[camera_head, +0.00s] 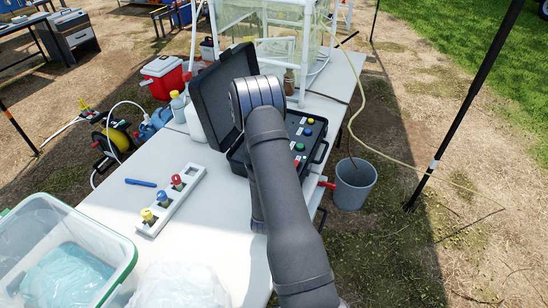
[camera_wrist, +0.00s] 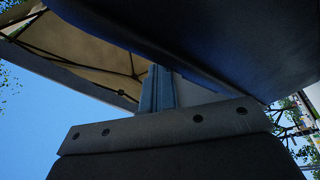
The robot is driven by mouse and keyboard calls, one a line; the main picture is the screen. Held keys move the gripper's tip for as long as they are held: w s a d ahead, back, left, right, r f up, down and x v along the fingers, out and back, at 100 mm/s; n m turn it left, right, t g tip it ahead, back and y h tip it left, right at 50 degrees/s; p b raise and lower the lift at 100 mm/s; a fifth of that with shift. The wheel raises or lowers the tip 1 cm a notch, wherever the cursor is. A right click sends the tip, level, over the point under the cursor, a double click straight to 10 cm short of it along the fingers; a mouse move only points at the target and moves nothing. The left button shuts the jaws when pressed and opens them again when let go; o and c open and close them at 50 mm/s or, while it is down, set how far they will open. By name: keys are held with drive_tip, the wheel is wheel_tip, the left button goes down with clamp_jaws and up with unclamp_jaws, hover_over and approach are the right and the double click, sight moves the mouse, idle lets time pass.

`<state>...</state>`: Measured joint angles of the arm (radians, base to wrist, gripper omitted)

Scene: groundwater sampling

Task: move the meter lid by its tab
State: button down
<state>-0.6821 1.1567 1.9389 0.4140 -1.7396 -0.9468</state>
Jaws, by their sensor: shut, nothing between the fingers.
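The black meter case (camera_head: 318,130) lies open on the white table, with colored knobs on its panel. Its black lid (camera_head: 212,95) stands raised at the back left of the case, partly hidden by my arm. I cannot make out the lid's tab. In the head view my gripper is hidden behind my arm, near the lid. In the wrist view my gripper (camera_wrist: 158,90) shows as narrow bluish-grey fingers, shut and empty, above a bolted grey bar. A large dark surface, probably the lid, fills the top of that view close to the fingers; contact cannot be told.
A white rack (camera_head: 172,205) with red, blue and yellow-topped items and a blue pen (camera_head: 140,183) lie left of my arm. A clear bin (camera_head: 105,268) is at the front left. A white bottle (camera_head: 195,122) stands beside the lid. A grey bucket (camera_head: 353,183) is off the table's right.

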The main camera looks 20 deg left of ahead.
drive_tip(key=r+v, duration=0.2)
drive_tip(key=v, duration=1)
drive_tip(key=shift+s+r, duration=0.25)
drive_tip(key=shift+s, duration=0.2)
drive_tip(key=shift+w+d, duration=0.1)
drive_tip(key=f+x, duration=0.1)
drive_tip(key=x, duration=0.7)
drive_tip(key=f+x, duration=0.1)
drive_tip(key=x, duration=0.3)
drive_tip(key=shift+w+a+f, duration=0.2)
drive_tip(key=shift+w+f, duration=0.05)
drive_tip(key=shift+w, duration=0.1)
